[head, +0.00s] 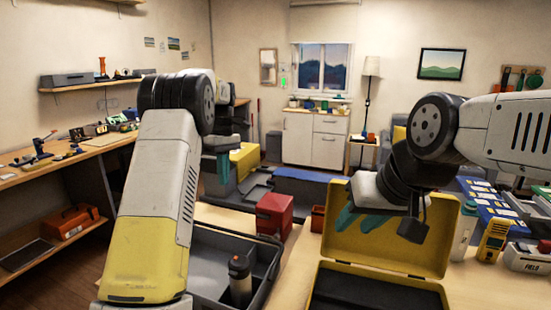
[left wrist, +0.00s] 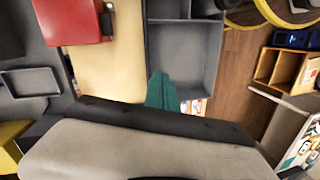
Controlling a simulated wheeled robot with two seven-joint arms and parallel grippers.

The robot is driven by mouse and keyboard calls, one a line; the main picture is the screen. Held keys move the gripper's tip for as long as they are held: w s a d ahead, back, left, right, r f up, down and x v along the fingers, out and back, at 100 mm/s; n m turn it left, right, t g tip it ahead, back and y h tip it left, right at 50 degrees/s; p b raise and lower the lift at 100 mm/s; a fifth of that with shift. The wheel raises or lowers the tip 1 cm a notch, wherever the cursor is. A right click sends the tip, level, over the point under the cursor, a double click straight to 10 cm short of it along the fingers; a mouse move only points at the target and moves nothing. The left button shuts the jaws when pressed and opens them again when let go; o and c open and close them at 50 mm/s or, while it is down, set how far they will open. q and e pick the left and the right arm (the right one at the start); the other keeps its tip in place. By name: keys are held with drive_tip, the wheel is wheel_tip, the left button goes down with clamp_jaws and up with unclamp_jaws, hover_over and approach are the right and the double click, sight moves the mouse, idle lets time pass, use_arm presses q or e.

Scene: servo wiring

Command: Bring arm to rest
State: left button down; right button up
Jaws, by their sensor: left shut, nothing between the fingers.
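My left gripper (head: 216,167) hangs beyond my raised left forearm, its teal fingers together and empty. In the left wrist view its shut fingers (left wrist: 160,92) stick out over a pale wooden surface and a grey compartmented tray (left wrist: 183,45). My right gripper (head: 360,219) points down in front of the raised lid of a yellow case (head: 395,240). Its two teal fingers look apart with nothing seen between them; the wrist hides part of them.
A red box (head: 273,215) stands on the table behind a grey open bin (head: 262,262) holding a dark bottle (head: 240,280). A white bottle (head: 464,232) and a yellow meter (head: 493,240) stand right of the case. A workbench (head: 100,145) lines the left wall.

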use_arm(q)
drive_tip(key=s+r+m+t+h, duration=0.1)
drive_tip(key=s+r+m+t, duration=0.15)
drive_tip(key=s+r, duration=0.4)
drive_tip(key=s+r+m+t+h, duration=0.15)
drive_tip(key=s+r+m, duration=0.25)
drive_tip(key=s, duration=0.6)
drive_tip(key=s+d+f+m+t, duration=0.1)
drive_tip(key=s+f+m+t, duration=0.1)
drive_tip(key=s, duration=0.6)
drive_tip(key=s+d+f+m+t, duration=0.1)
drive_tip(key=s+f+m+t, duration=0.1)
drive_tip(key=s, duration=0.6)
drive_tip(key=shift+s+d+m+t, duration=0.15)
drive_tip(key=shift+d+m+t, duration=0.15)
drive_tip(key=shift+m, duration=0.35)
